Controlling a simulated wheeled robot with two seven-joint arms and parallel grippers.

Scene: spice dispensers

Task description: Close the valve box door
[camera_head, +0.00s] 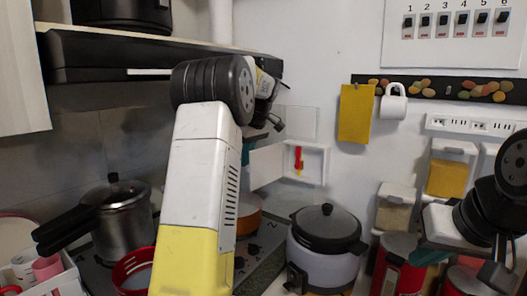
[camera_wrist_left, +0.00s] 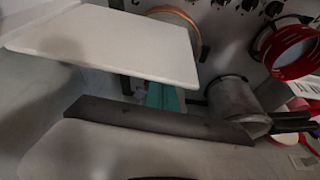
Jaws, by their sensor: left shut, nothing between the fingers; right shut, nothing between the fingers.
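The valve box (camera_head: 319,164) is a small white box on the wall with a red and yellow valve (camera_head: 298,160) visible inside. Its white door (camera_head: 266,165) stands open, swung out to the left. In the left wrist view a white panel (camera_wrist_left: 110,42), apparently this door, spans the upper left. My left gripper (camera_wrist_left: 163,95) shows teal fingers, shut and empty, close by the panel's edge; I cannot tell whether they touch it. In the head view my own arm mostly hides this gripper. My right gripper (camera_head: 428,257) is shut and empty at the lower right.
A rice cooker (camera_head: 327,245) stands below the box. A pressure cooker (camera_head: 118,215) and an orange pot (camera_head: 248,212) stand on the stove. A yellow cloth (camera_head: 355,113) and a white mug (camera_head: 394,103) hang right of the box. Spice dispensers (camera_head: 450,175) are at the right.

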